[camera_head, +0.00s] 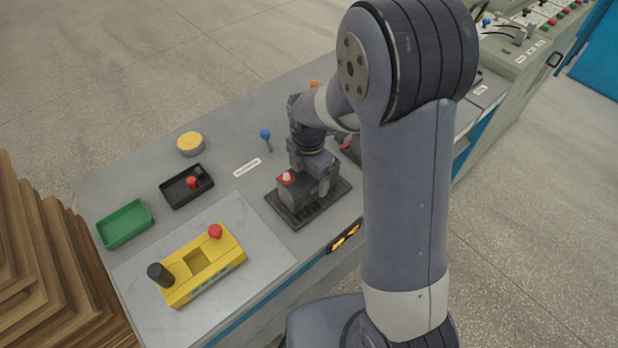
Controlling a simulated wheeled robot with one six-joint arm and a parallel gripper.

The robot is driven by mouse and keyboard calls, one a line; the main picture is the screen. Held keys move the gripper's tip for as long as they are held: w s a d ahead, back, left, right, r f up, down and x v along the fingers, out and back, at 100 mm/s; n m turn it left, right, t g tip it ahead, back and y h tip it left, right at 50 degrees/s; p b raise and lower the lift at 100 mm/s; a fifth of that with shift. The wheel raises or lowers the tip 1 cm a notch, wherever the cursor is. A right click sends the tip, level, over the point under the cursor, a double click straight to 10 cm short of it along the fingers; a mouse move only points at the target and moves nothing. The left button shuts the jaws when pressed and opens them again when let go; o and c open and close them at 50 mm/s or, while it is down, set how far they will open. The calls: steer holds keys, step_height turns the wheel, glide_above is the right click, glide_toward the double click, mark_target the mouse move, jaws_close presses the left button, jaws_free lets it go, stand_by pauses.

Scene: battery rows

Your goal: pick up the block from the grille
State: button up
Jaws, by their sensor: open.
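The block (297,203) is dark grey, with a red and white knob on its top. It sits on the black slotted grille (335,204) on the grey bench top. My gripper (313,180) points down over the block and is open, with its fingers low around the block's upper part. Whether the fingers touch the block cannot be told. The gripper and wrist hide the block's top right part and some of the grille behind it.
Left of the grille lie a yellow control box (205,275), a black tray (176,195) with a red-topped part, a green tray (125,224) and a yellow round button (190,143). A blue-knobbed lever (266,136) stands behind. Stacked wood (40,270) is at far left.

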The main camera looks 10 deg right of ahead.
steer(key=shift+f, duration=0.45)
steer(key=shift+c, duration=0.2)
jaws_close()
steer(key=shift+w+r, duration=0.1)
steer(key=shift+r, duration=0.1)
stand_by(0.5)
